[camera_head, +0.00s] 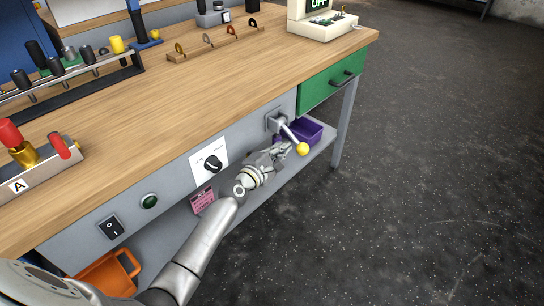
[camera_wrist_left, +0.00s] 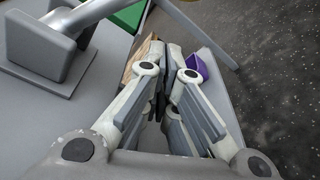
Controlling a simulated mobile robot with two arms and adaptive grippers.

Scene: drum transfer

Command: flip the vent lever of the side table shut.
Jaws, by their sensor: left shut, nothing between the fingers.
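The vent lever (camera_head: 290,132) is a metal rod with a yellow ball knob (camera_head: 303,149). It comes out of a square grey mount (camera_head: 276,121) on the table's front panel and slopes down to the right. Its mount (camera_wrist_left: 40,48) and part of the rod show large at the upper left of the left wrist view; the knob is out of that view. My left gripper (camera_head: 284,151) is shut and empty, just below and left of the rod, close to the knob. Whether it touches the lever I cannot tell. Its fingers (camera_wrist_left: 167,75) are together in the wrist view. My right gripper is out of view.
The front panel also has a dial (camera_head: 211,163), a green button (camera_head: 149,201) and a rocker switch (camera_head: 111,227). A purple bin (camera_head: 313,132) stands on the shelf behind the lever. A green drawer (camera_head: 328,84) is to the right. The floor to the right is clear.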

